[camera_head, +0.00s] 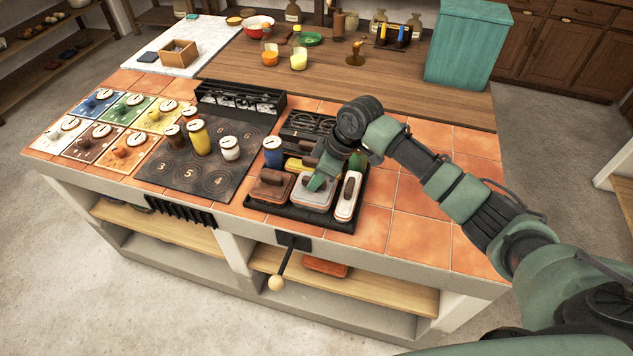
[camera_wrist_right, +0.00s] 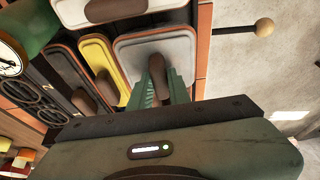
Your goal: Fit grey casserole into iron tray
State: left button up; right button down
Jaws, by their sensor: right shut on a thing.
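The grey casserole (camera_head: 311,196), a rectangular lidded dish, is at the front of the black iron tray (camera_head: 290,217), between a brown-lidded dish and a narrow white dish. My right gripper (camera_head: 318,184) reaches down over it. In the right wrist view, the gripper (camera_wrist_right: 165,88) is shut on the brown handle of the grey casserole (camera_wrist_right: 183,50), with the green fingers on either side. The casserole looks level. Whether it rests fully on the tray's floor is hidden. My left gripper is out of view.
The brown-lidded dish (camera_head: 270,187), white dish (camera_head: 347,196) and a yellow dish (camera_wrist_right: 97,50) crowd closely around. A blue jar (camera_head: 273,152) stands behind. The dark hob (camera_head: 190,178) lies left. Orange tiles (camera_head: 392,228) right of the tray are clear. A knobbed lever (camera_head: 277,282) juts from the counter front.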

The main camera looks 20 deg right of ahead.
jog(key=shift+f, duration=1.05)
jog(key=c, duration=1.3)
grip_release()
jog(key=shift+f, duration=0.15)
jog(key=b+v, duration=0.1)
jog(key=v, duration=1.1)
